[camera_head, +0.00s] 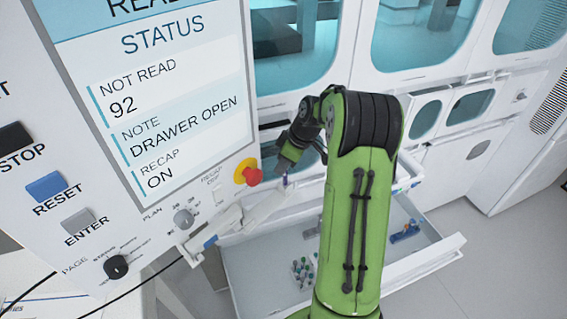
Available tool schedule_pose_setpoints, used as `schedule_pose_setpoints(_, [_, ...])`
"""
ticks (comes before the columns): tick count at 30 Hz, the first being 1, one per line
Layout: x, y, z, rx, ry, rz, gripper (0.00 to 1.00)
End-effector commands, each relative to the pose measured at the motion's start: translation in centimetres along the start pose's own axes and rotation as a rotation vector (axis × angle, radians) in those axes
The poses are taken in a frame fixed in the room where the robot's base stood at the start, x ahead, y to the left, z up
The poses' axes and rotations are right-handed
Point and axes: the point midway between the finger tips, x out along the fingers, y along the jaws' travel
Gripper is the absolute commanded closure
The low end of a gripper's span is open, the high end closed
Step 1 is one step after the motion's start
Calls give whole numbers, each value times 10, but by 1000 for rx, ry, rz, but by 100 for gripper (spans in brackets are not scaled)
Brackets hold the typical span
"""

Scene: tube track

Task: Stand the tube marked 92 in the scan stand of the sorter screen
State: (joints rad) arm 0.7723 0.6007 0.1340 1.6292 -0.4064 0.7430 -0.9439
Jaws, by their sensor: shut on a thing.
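My gripper (287,172) is dark and hangs at the end of my green arm, just right of the sorter panel. It is shut on a small tube (285,181) with a purple-blue part showing; no number on it can be read. The sorter screen (165,95) shows STATUS, "NOT READ 92", "DRAWER OPEN" and "RECAP ON". A white ledge (228,218) juts out below the panel, left of and below the gripper. I cannot tell for sure which part is the scan stand.
An open drawer (255,262) lies below, with several small tubes (303,272) and a blue item (405,232) in it. A red stop button (252,176), knobs and blue and grey buttons sit on the panel. Floor is clear at right.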

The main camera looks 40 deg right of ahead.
Motion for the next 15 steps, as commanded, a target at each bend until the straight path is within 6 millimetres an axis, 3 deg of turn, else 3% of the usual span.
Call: schedule_pose_setpoints(15, [10,0,4,0,0,0,99])
